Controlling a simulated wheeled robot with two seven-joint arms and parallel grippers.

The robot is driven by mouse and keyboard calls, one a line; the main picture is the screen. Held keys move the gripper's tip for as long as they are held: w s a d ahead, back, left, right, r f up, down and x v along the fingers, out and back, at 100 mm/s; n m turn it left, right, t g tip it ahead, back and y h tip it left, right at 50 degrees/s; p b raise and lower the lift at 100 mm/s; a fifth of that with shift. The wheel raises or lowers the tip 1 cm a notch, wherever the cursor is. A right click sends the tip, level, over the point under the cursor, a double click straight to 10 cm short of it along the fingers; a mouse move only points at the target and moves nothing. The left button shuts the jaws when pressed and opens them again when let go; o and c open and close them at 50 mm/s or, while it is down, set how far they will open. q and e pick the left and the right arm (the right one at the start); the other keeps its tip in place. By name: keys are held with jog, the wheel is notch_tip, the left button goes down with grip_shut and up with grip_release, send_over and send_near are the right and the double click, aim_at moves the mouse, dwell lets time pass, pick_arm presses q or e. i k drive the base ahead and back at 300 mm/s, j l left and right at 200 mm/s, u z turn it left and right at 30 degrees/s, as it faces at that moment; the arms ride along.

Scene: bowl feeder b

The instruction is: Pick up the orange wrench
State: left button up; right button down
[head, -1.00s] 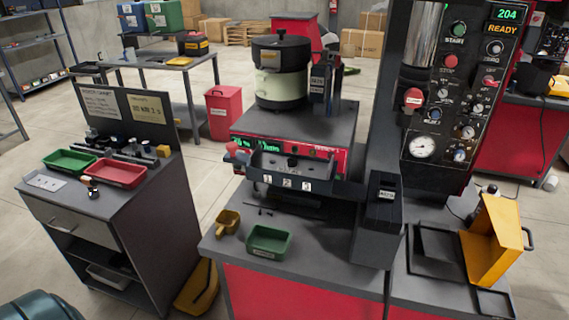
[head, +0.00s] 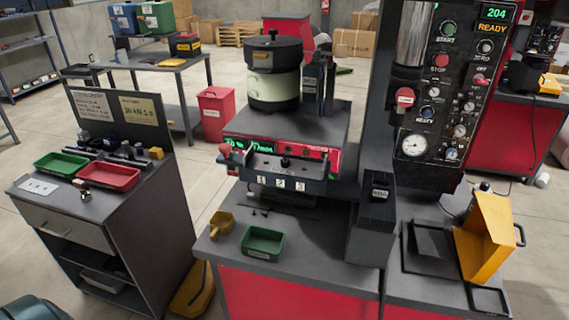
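No orange wrench can be made out in the head view. A small object with an orange part (head: 84,190) lies at the front edge of the red tray on the left cart; it is too small to identify. Neither of my grippers is in view.
The left cart (head: 80,212) holds a green tray (head: 61,161) and a red tray (head: 107,178). The central bench (head: 308,246) carries the bowl feeder (head: 273,88), a yellow scoop (head: 221,223) and a green bin (head: 263,243). A yellow hinged cover (head: 484,238) stands open at right. Floor shows between cart and bench.

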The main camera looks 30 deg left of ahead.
aim_at(85, 197)
jog(key=u, duration=2.25)
jog(key=k+j+z, duration=0.1)
jog(key=z, duration=1.2)
jog(key=k+u, duration=0.1)
jog(key=u, duration=1.2)
jog(key=l, duration=0.05)
